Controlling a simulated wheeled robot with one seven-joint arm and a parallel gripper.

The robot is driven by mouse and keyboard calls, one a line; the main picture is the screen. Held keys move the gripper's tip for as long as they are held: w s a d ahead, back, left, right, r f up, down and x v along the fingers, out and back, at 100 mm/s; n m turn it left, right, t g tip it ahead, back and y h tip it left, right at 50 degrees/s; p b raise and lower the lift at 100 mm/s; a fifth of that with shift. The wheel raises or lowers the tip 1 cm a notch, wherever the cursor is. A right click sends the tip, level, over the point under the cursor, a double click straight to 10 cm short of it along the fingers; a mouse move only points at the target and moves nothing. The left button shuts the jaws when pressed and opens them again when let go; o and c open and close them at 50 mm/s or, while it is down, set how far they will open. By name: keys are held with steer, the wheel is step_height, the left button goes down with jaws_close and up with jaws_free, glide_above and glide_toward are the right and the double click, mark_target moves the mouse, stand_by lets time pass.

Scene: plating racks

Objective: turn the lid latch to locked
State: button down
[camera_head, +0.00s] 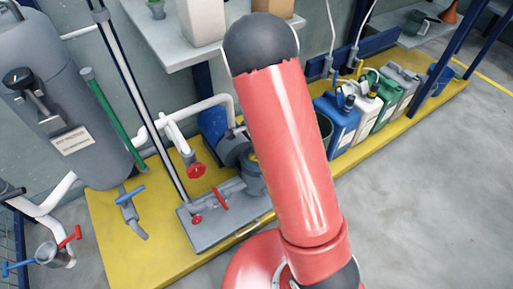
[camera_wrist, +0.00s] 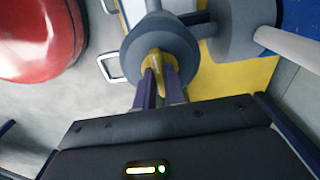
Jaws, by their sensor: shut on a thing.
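The yellow lid latch (camera_wrist: 157,57) sits at the centre of a round grey lid (camera_wrist: 133,47) in the wrist view. My gripper (camera_wrist: 160,73) reaches in from below, and its two dark purple fingers are shut on the latch, one on each side. The latch's narrow end points down the picture, between the fingers. No marking shows whether this angle is locked. In the head view my red arm covers the gripper and the latch. The grey pump body (camera_head: 252,180) shows partly at the arm's left edge.
A grey base plate with red valve handles (camera_head: 196,170) stands left of my arm on the yellow platform (camera_head: 110,225). A tall grey tank (camera_head: 65,100) is at the left. Several jugs, including a blue one (camera_head: 338,122), stand right of the arm. The floor at right is clear.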

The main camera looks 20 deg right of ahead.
steer(key=shift+m, duration=0.3)
steer(key=c, duration=1.5)
jaws_free()
steer(key=shift+r+p, duration=0.55)
steer(key=shift+r, duration=3.35)
steer(key=s+r+n+t, duration=0.2)
steer(key=s+r+n, duration=0.3)
steer(key=s+r, duration=0.2)
steer(key=s+r+n+t, duration=0.1)
steer(key=s+r+n, duration=0.3)
steer(key=s+r, duration=0.4)
steer(key=s+r+n+t, duration=0.2)
steer(key=s+r+n, duration=0.3)
steer(key=s+r, duration=0.2)
steer(key=shift+s+r+n+t, duration=0.25)
steer(key=shift+r+n+t, duration=0.05)
steer(key=shift+r, duration=0.3)
